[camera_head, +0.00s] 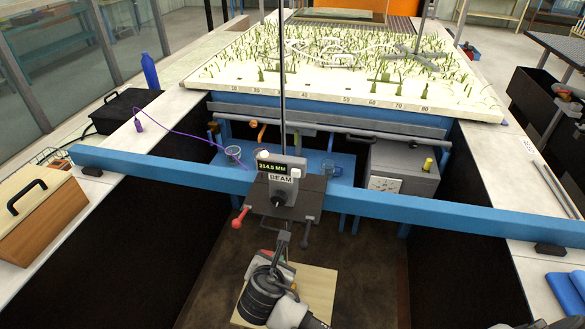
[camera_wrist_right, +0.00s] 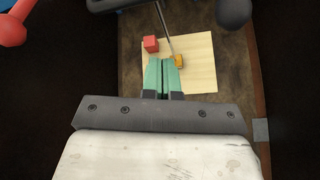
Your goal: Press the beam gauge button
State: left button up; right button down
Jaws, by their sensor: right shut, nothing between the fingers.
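The beam gauge (camera_head: 283,166) is a grey box with a lit display reading about 314.5 MM and a "BEAM" label (camera_head: 281,178). It sits on a dark carriage (camera_head: 296,205) on the blue beam (camera_head: 400,209). A dark round knob shows below the label, and pale round parts sit at the top corners; I cannot tell which part is the button. My right gripper (camera_wrist_right: 163,92) is shut and empty, its green fingers together, in the right wrist view. In the head view my right arm comes up from the bottom, below and in front of the carriage. My left gripper is in neither view.
A red-ended lever (camera_head: 240,218) sticks out left of the carriage. A thin upright rod (camera_head: 282,80) rises behind the gauge. Below my gripper a pale wooden board (camera_wrist_right: 203,82) holds a red cube (camera_wrist_right: 151,44) and a yellow block (camera_wrist_right: 179,62). Dark side walls flank the open middle.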

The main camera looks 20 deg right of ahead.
aim_at(295, 174)
jog(key=s+r+n+t+h+p, duration=0.1)
jog(key=s+r, duration=0.1)
jog(key=r, duration=0.8)
jog(key=s+r+n+t+h+p, duration=0.1)
jog(key=r+n, duration=0.1)
jog(key=r, duration=0.8)
jog(key=shift+s+a+r+h, duration=0.15)
jog(key=shift+s+r+h, duration=0.2)
jog(key=shift+h, duration=0.05)
jog(key=p+x, duration=0.1)
jog(key=x, duration=0.3)
jog(key=p+x, duration=0.2)
jog(key=x, duration=0.3)
jog(key=r+p+x, duration=0.1)
jog(key=x, duration=0.4)
jog(key=shift+w+r, duration=0.15)
jog(key=shift+w, duration=0.05)
